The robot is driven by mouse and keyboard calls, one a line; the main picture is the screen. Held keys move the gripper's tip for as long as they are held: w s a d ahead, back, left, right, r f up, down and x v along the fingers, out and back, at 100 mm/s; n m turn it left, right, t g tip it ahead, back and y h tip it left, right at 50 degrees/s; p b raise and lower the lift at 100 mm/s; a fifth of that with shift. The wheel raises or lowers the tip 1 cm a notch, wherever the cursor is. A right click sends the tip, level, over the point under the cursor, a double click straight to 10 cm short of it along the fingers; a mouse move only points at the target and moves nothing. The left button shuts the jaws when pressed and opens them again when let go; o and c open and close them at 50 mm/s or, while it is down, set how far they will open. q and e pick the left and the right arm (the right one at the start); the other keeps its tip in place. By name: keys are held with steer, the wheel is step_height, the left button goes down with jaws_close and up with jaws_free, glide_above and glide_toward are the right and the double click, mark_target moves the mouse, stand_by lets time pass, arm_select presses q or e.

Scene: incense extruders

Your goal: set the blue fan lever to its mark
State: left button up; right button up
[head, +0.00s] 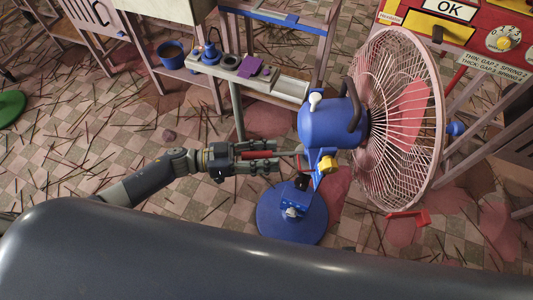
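The fan stands on the floor right of centre, with a blue motor housing (328,124), a round pink wire cage (400,120) and a round blue base (285,222). A white knob (315,101) sticks up from the housing, and a yellow knob (327,164) sits below it. A small pale knob (292,212) is on the base. I cannot tell which part is the lever, and no mark is readable. My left gripper (289,158) reaches in from the left, beside the fan's post below the housing. Its fingers are apart. A red piece shows between them, nearer the palm. My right gripper is out of view.
A narrow bench (246,82) behind the gripper holds a blue bottle (211,52) and a purple item (250,66). A blue bucket (171,54) stands to its left. A red panel (481,38) with an OK sign is at the upper right. Thin sticks litter the floor.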

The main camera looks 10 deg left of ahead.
arm_select(q)
steer(key=shift+a, duration=0.25)
steer(key=v, duration=1.1)
steer(key=shift+a, duration=0.3)
